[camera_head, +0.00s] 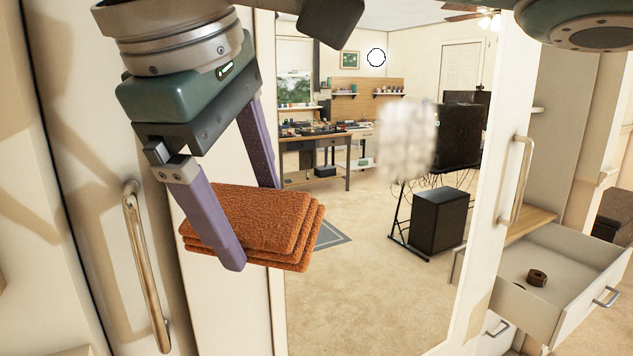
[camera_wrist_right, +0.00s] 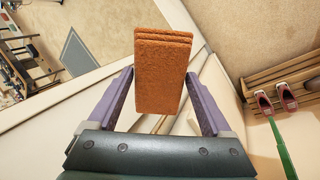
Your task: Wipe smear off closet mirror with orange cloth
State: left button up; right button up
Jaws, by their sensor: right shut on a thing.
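The orange cloth (camera_head: 265,220) is a folded stack of several layers. My right gripper (camera_head: 250,225) is shut on it at the left of the head view. In the right wrist view the cloth (camera_wrist_right: 162,85) stands out between the purple fingers (camera_wrist_right: 161,72). The tall closet mirror (camera_head: 340,270) reflects a room. A whitish blurred smear (camera_head: 405,138) lies on its upper right part. In the head view the cloth is to the left of the smear and lower, apart from it. One fingertip is hidden behind the cloth. My left gripper is not in view.
A closet door handle (camera_head: 146,265) is at the left, and another handle (camera_head: 516,180) is right of the mirror. An open drawer (camera_head: 560,285) holding a small brown roll (camera_head: 537,277) juts out at the lower right. Red shoes (camera_wrist_right: 275,100) sit on a wooden rack in the wrist view.

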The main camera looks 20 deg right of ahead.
aim_at(250, 183)
jog(key=w+n+t, duration=0.1)
jog(key=n, duration=0.1)
jog(key=w+n+t+y, duration=0.1)
jog(key=n+t, duration=0.1)
jog(key=w+d+n+t+y, duration=0.1)
jog(key=w+n, duration=0.1)
jog(key=shift+w+d+f, duration=0.1)
jog(key=shift+f, duration=0.1)
jog(key=w+d+f+n+t+y, duration=0.15)
jog(key=d+t, duration=0.35)
jog(key=d, duration=0.7)
jog(key=d+f+n+t+y, duration=0.2)
jog(key=d+t, duration=0.3)
jog(key=d, duration=0.6)
jog(key=shift+m+h, duration=0.35)
jog(key=shift+h, duration=0.1)
jog(key=shift+w+b, duration=1.65)
jog(key=shift+w, duration=1.2)
jog(key=shift+w+f, duration=0.1)
jog(key=shift+w, duration=0.05)
jog(key=shift+w+b, duration=0.85)
jog(key=shift+w, duration=0.2)
